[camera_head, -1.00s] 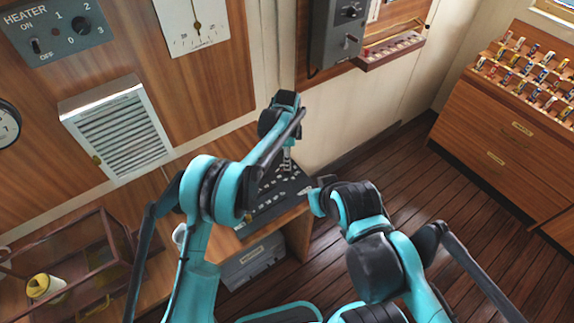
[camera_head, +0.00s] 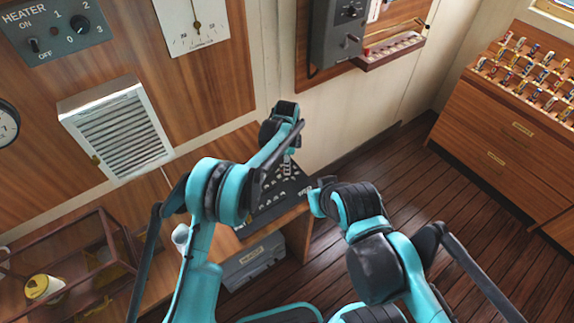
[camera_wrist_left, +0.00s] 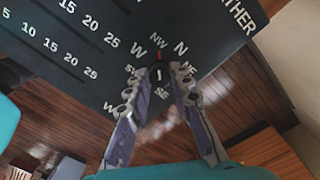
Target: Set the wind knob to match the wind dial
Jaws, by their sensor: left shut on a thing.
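In the left wrist view, a small dark wind knob (camera_wrist_left: 159,73) sits on the black panel (camera_wrist_left: 95,40), ringed by white compass letters. A red mark shows at its top edge, below NW, and a short pale mark lies lower on it. My left gripper (camera_wrist_left: 158,80) has its two fingers closed around the knob. In the head view, the left gripper (camera_head: 287,166) reaches down to the same panel (camera_head: 262,214), with the knob hidden. The right arm shows at the centre right, but its gripper cannot be made out. I cannot identify the wind dial in these views.
The panel also carries rows of numbers such as 5 to 25. A heater control (camera_head: 55,30), a white gauge (camera_head: 195,35) and a vent (camera_head: 118,130) are on the wall. A glass case (camera_head: 75,250) stands at left. Open floor lies at right.

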